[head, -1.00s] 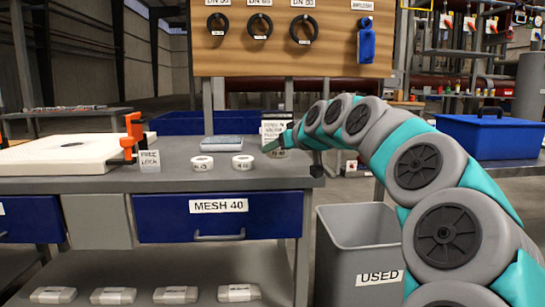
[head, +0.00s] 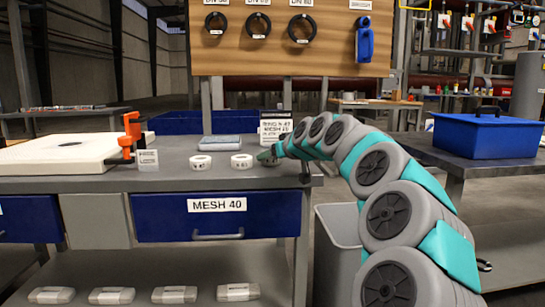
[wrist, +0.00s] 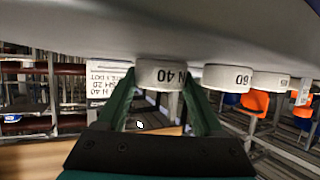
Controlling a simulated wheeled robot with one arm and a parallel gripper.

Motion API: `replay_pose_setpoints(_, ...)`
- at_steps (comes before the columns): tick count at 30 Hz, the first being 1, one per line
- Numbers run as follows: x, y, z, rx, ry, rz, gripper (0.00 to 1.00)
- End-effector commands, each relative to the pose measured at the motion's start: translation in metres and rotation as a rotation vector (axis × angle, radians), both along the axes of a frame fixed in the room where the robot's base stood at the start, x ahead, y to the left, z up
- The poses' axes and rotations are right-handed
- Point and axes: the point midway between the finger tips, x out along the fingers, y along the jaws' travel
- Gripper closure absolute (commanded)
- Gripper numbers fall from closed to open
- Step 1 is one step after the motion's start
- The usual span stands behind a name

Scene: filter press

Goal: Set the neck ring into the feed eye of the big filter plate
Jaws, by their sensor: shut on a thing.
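The big filter plate (head: 45,160) is a thick white slab lying flat on the bench at the left, with the dark feed eye (head: 70,144) in its top. My gripper (head: 265,158) is low at the bench's right end. In the wrist view its green fingers (wrist: 162,100) are shut on a white neck ring marked "N 40" (wrist: 160,76). My gripper mostly hides this ring in the head view. Two more white rings stand to its left, a middle one (head: 241,161) and a left one (head: 201,162). Whether the held ring touches the bench is unclear.
An orange clamp (head: 131,135) grips the plate's right edge beside a clear tag (head: 148,159). A printed card (head: 275,128) stands behind my gripper, and a blue-grey stack (head: 220,142) lies behind the rings. A grey bin (head: 338,240) stands right of the bench.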

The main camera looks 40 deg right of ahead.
Motion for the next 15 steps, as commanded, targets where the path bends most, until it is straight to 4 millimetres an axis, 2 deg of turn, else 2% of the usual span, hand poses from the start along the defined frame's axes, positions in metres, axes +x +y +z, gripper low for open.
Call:
replay_pose_setpoints(8,0.0001,0.0001,-0.0034,0.000,0.000,0.000,0.86)
replay_pose_setpoints(9,0.0001,0.0001,-0.0036,0.000,0.000,0.000,0.30)
replay_pose_setpoints(15,0.0001,0.0001,-0.0026,0.000,0.001,0.000,0.08)
